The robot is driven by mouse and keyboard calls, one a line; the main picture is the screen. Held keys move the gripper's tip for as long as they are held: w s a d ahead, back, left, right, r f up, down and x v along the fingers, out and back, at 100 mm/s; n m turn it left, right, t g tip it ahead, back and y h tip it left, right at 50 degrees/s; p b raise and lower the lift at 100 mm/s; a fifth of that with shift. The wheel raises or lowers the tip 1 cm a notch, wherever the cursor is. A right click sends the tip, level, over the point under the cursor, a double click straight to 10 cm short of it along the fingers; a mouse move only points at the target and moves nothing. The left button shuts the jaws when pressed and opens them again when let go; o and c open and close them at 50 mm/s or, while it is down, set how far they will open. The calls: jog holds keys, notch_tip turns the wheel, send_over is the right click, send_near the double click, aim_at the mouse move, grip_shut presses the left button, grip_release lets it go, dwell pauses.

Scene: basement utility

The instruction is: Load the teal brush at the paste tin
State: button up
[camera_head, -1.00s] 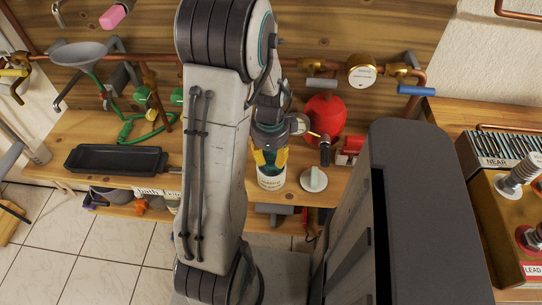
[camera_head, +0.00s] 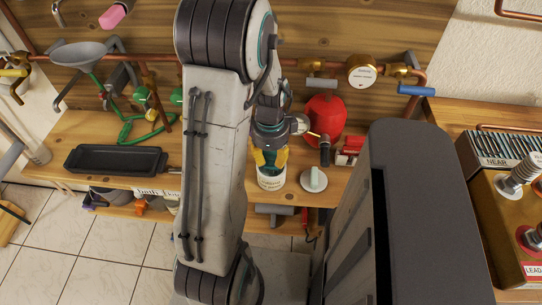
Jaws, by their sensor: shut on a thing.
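My gripper (camera_head: 270,158) points down over the bench, with its yellow fingers shut on the teal brush (camera_head: 272,165). Only a small teal part shows between the fingers; the rest of the brush is hidden. Right below is a white labelled tin (camera_head: 271,182), which looks like the paste tin. The brush's lower end is at or inside the tin's mouth; I cannot tell how deep.
A white round lid or knob (camera_head: 313,179) lies right of the tin. A red bottle (camera_head: 324,116) stands behind it. A black tray (camera_head: 116,159) sits left on the bench. Copper pipes and valves line the back. A grey cabinet-like body (camera_head: 420,210) fills the right front.

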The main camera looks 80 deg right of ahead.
jog(key=shift+r+p, duration=2.65)
jog(key=shift+r, duration=0.85)
